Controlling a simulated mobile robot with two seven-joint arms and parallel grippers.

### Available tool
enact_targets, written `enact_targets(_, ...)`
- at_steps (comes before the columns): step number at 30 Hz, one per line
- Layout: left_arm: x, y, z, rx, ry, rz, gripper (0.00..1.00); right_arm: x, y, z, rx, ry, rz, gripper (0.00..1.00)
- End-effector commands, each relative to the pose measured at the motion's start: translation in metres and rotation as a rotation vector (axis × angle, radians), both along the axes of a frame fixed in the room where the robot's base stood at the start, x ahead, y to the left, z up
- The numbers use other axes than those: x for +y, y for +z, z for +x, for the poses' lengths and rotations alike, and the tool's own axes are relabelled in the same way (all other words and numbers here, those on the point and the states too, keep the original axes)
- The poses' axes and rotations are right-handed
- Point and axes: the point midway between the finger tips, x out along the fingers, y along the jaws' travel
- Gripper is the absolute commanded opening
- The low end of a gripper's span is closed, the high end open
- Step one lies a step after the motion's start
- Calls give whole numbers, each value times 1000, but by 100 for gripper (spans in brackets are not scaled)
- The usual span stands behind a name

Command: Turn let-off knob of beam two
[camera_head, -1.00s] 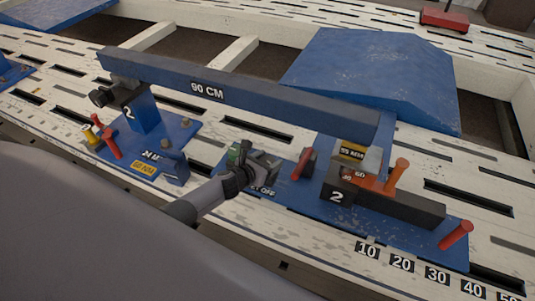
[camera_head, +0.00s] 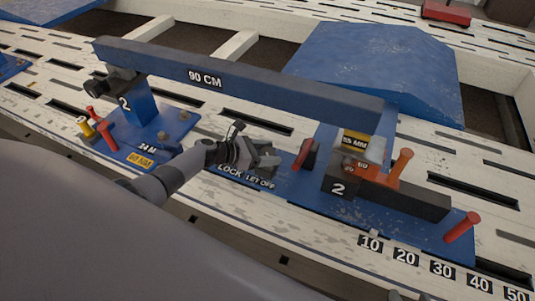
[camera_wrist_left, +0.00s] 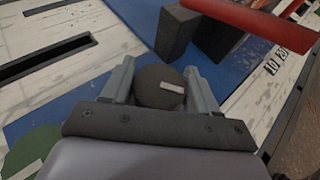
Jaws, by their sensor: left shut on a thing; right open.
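The let-off knob (camera_wrist_left: 160,87), round and dark with a white mark, sits between the fingers of my left gripper (camera_wrist_left: 160,92) in the left wrist view. In the head view my left gripper (camera_head: 262,158) is shut at the bench, just above the LET OFF label (camera_head: 260,183), and hides most of the knob. A LOCK label (camera_head: 230,170) lies to its left. A green disc (camera_wrist_left: 32,150) with a white mark shows at lower left in the wrist view. Beam two (camera_head: 210,79), a long dark blue bar marked 90 CM, runs above the gripper. My right gripper is not in view.
A red lever (camera_head: 302,154) stands close right of the gripper. A dark block marked 2 (camera_head: 340,187) and an orange handle (camera_head: 400,165) are further right. Red and yellow pegs (camera_head: 95,125) stand at left. A sloped blue panel (camera_head: 375,70) lies behind.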

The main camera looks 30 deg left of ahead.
Motion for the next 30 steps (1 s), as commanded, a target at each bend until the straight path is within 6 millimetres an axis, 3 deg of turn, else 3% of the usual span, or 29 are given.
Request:
enact_targets(11, 0, 0, 0, -1, -3, 2, 29, 1, 2, 1, -5, 2, -1, 53)
enact_targets(12, 0, 0, 0, -1, -3, 2, 69, 0, 2, 1, -5, 2, -1, 53)
enact_targets(13, 0, 0, 0, -1, -3, 2, 79, 0, 1, 1, -5, 1, -1, 53)
enact_targets(23, 1, 2, -1, -1, -3, 1, 80, -2, 1, 1, -2, -2, -4, 53)
enact_targets(30, 19, 15, -22, 1, -1, 2, 80, -11, 6, 0, 19, -24, -7, 53)
